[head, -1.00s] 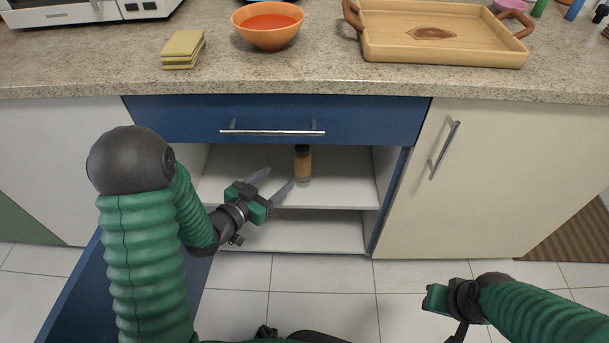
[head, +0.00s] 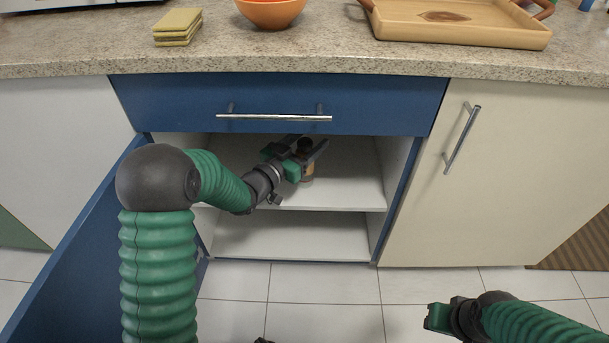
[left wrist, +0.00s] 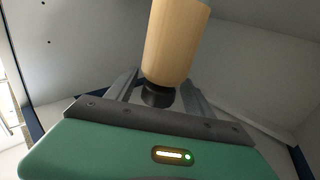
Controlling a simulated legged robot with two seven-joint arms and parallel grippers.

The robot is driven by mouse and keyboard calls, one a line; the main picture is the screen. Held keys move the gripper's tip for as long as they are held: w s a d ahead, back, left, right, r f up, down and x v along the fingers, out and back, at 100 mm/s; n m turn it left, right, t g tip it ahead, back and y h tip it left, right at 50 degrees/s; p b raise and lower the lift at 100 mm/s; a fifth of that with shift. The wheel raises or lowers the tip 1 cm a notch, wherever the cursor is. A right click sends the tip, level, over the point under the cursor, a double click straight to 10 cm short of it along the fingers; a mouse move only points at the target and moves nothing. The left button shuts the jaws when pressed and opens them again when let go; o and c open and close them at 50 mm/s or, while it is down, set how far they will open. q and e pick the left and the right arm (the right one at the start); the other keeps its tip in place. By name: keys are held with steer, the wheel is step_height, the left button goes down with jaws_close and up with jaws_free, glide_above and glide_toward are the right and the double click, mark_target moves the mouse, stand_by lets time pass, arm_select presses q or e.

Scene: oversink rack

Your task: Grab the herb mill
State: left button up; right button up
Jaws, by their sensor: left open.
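The herb mill (head: 308,171), with a light wooden-coloured body and a dark top, stands on the upper shelf inside the open cabinet. My left gripper (head: 310,143) is inside the cabinet, open, with its fingers on either side of the mill's upper part. They hide part of the mill. In the left wrist view the mill (left wrist: 175,42) appears upside down, its dark cap between the two grey fingers (left wrist: 158,92). I cannot tell whether either finger touches it. My right gripper (head: 436,318) is low at the right, away from the cabinet; its jaw opening is unclear.
A blue drawer (head: 275,95) with a bar handle sits just above the opening. The blue cabinet door (head: 75,235) stands open at the left. The upper shelf (head: 350,187) is bare around the mill. A bowl, sponges and a tray stand on the counter (head: 330,55).

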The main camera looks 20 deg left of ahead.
arm_select(q)
steer(key=shift+x, duration=0.8)
steer(key=shift+s, duration=0.1)
jaws_close()
stand_by(0.7)
